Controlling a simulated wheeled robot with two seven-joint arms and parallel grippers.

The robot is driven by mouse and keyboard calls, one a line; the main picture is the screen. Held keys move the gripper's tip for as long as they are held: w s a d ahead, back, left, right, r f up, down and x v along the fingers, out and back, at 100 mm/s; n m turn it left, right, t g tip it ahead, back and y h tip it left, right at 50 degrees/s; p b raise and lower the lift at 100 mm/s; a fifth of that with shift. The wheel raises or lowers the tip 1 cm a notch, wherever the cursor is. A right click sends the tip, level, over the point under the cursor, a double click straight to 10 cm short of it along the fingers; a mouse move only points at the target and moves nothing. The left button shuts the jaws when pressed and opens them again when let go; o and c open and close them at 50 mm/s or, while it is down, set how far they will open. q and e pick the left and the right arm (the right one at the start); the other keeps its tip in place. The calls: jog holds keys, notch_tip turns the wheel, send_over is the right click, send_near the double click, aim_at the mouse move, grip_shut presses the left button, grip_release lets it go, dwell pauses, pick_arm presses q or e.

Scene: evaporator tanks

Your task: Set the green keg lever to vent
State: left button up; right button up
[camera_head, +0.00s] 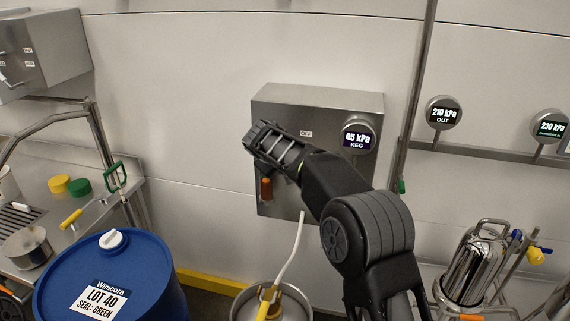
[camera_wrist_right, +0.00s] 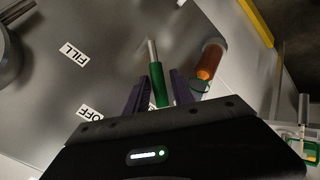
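The green keg lever (camera_wrist_right: 158,85), a green grip on a bare metal shaft, shows in the right wrist view on the grey keg panel (camera_head: 340,97). My right gripper (camera_wrist_right: 158,88) has its two purple fingers on either side of the green grip. The gap around the grip is very small, and I cannot tell whether the fingers press on it. In the head view my right gripper (camera_head: 268,143) is in front of the panel and hides the lever. FILL (camera_wrist_right: 74,54) and OFF (camera_wrist_right: 90,114) labels show on the panel; no vent label is visible. My left gripper is out of view.
An orange cylinder in a clear tube (camera_wrist_right: 209,62) stands close beside the right finger. A round display (camera_head: 358,137) on the panel reads 45 kPa KEG. A keg (camera_head: 240,310) with a pale hose (camera_head: 291,255) is below. A blue drum (camera_head: 115,275) stands at left.

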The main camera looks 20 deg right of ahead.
jog(key=shift+o, duration=0.7)
jog(key=shift+s+a+r, duration=0.3)
jog(key=shift+r, duration=0.1)
jog(key=b+v, duration=0.1)
jog(key=v, duration=0.5)
jog(key=shift+s+r, duration=0.3)
jog(key=shift+a+f, duration=0.1)
